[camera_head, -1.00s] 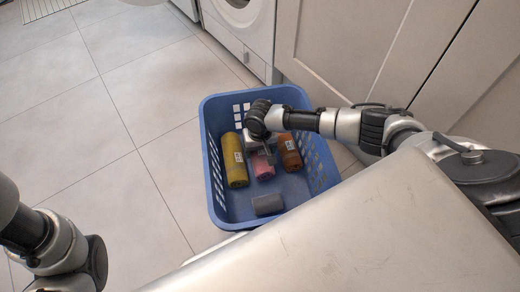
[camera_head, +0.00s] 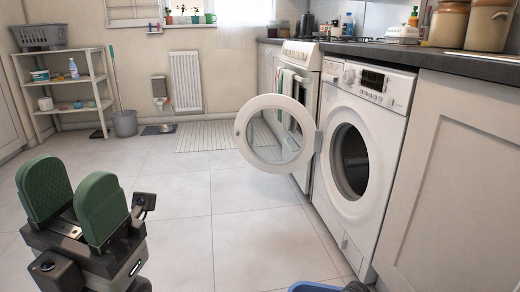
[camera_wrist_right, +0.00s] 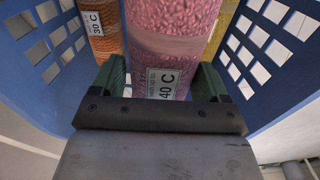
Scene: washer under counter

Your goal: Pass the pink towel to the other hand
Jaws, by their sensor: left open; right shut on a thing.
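The pink towel (camera_wrist_right: 172,40) is rolled and carries a white "40 C" label in the right wrist view. My right gripper (camera_wrist_right: 160,85) is shut on it, with one green finger at each side, between the walls of the blue basket (camera_wrist_right: 270,50). In the head view only a corner of the basket (camera_head: 315,287) shows at the bottom edge, so the towel is out of that view. My left gripper (camera_head: 75,205) stands at the lower left of the head view, green fingers up, open and empty.
An orange towel (camera_wrist_right: 100,28) with a "30 C" label and a yellow towel (camera_wrist_right: 240,22) flank the pink one. A white washing machine (camera_head: 360,150) stands under the counter with its round door (camera_head: 275,133) swung open. The tiled floor in the middle is clear.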

